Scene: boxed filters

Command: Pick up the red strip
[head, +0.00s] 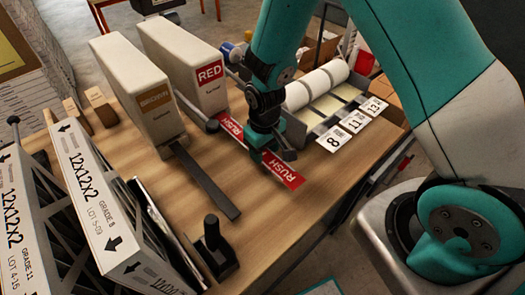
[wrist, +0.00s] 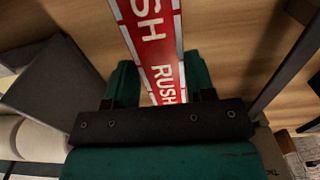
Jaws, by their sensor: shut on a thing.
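The red strip (head: 284,171) carries white RUSH lettering and lies close above or on the wooden table; I cannot tell which. It runs from near the box labelled RED (head: 208,75) toward the front right. My gripper (head: 265,143) points down at the middle of the strip and hides part of it. In the wrist view the strip (wrist: 150,35) passes between the two green fingers of my gripper (wrist: 160,85), which is shut on it.
A box labelled BROWN (head: 153,100) stands left of the RED box, with a dark bar (head: 205,180) in front. Large filter boxes (head: 100,195) and a black stand (head: 213,245) are at front left.

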